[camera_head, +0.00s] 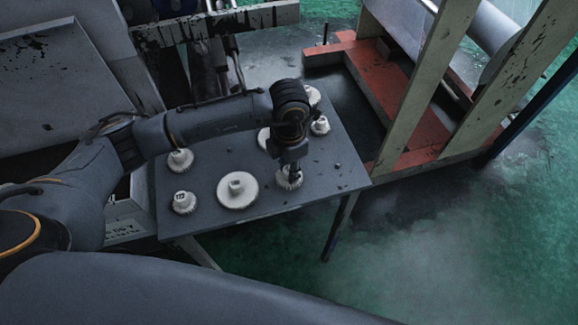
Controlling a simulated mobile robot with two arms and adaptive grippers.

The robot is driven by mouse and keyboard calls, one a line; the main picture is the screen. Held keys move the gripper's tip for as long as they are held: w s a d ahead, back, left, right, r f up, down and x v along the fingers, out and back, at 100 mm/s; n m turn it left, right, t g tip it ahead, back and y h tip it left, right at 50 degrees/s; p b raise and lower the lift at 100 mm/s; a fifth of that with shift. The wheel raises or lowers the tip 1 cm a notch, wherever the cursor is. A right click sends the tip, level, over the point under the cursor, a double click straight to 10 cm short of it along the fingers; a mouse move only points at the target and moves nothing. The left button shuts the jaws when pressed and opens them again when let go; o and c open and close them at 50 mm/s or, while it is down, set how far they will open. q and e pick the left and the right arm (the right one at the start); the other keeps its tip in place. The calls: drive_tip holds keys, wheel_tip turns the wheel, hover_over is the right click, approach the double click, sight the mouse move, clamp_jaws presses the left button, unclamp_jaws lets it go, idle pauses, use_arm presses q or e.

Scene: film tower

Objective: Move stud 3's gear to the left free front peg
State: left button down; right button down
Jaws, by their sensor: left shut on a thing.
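Several white gears stand on a dark grey table (220,225). My left gripper (291,174) reaches down from above and is shut on a white gear (288,183) near the table's front right. Its fingers hide part of that gear, and I cannot tell whether it sits on a stud or is lifted slightly. A small bare peg (337,166) stands to its right. A large flat gear (237,190) lies just left of the gripper. I cannot read which stud is number 3. My right gripper is not in view.
Smaller gears stand at the left, one in front (185,202) and one behind (180,160). A gear (320,126) stands at the back right, and others are partly hidden by my arm. A red-based frame (400,105) stands beyond the table's right side.

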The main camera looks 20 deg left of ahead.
use_arm(q)
drive_tip(key=c, duration=1)
unclamp_jaws()
drive_tip(key=shift+o, duration=0.2)
wheel_tip(320, 180, up, 12)
